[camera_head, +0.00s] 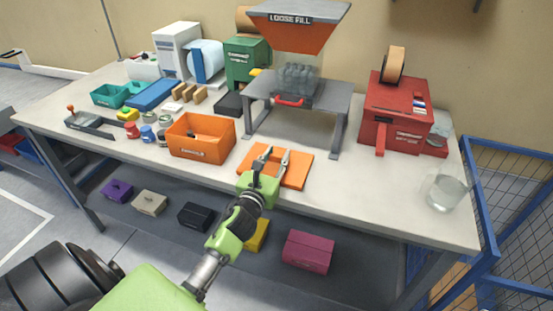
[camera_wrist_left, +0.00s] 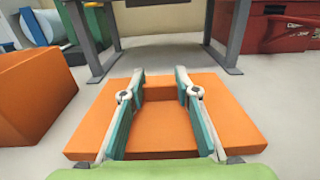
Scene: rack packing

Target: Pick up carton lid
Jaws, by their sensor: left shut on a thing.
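The orange carton lid (camera_head: 296,174) lies flat on the table in front of the grey stand. It also shows in the left wrist view (camera_wrist_left: 222,118), with a raised block (camera_wrist_left: 165,91) across its middle. My left gripper (camera_head: 269,155) reaches over the lid from the front. In the left wrist view its fingers (camera_wrist_left: 158,88) straddle the raised block and are shut on it. The open orange carton (camera_head: 201,138) stands just left of the lid, apart from it. My right gripper is not in view.
The grey stand (camera_head: 340,108) with the loose fill hopper (camera_head: 290,40) is behind the lid. A red tape machine (camera_head: 398,112) stands to the right, and a clear glass (camera_head: 445,193) is near the right end. Table space right of the lid is clear.

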